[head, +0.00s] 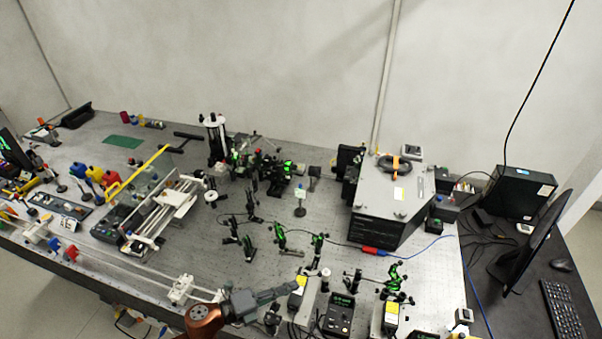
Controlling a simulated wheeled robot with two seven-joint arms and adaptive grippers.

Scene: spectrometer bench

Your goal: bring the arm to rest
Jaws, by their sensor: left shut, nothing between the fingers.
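My left gripper (300,290) is at the bottom centre of the head view, dark grey, at the end of my copper-coloured arm link. It points right and is shut and empty. It appears over the front part of the optical table (330,215), beside a small box with a yellow label (299,284); I cannot tell whether they touch. My right gripper is not in view.
A black controller (338,316) stands right of my gripper, with green-lit optic mounts (281,236) behind. A large grey spectrometer box (390,215) is at right, a rail stage (170,205) at left. A monitor (530,243) stands on the dark desk. The table's middle has some clear surface.

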